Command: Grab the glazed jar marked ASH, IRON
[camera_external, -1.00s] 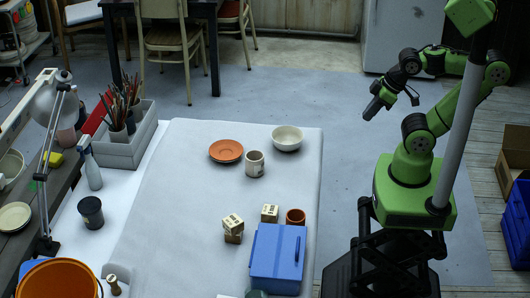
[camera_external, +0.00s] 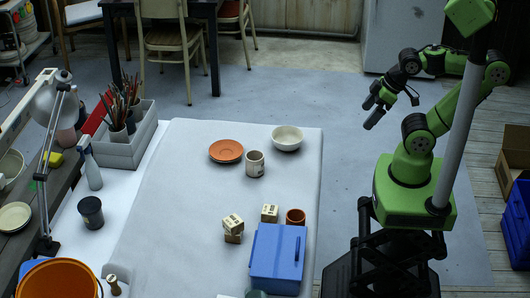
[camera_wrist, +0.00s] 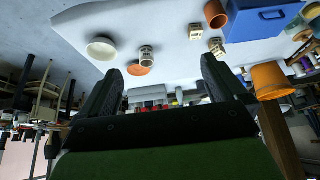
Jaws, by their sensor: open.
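A pale jar with a dark marking (camera_external: 255,164) stands upright on the grey-topped table (camera_external: 190,180), between an orange saucer (camera_external: 226,151) and a white bowl (camera_external: 287,139). Its lettering is too small to read, so I cannot confirm that it says ASH, IRON. It also shows in the wrist view as a pale marked jar (camera_wrist: 146,54). My gripper (camera_external: 393,108) is open and empty, above the floor right of the table and well apart from the jar. Its two spread fingers frame the lower middle of the wrist view (camera_wrist: 162,80).
Several pale marked blocks (camera_external: 232,223), a small terracotta pot (camera_external: 295,217) and a blue box (camera_external: 278,258) stand at the table's near right. A tray with brushes (camera_external: 127,148) and a lamp (camera_external: 46,98) are at the left. The table's middle is clear.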

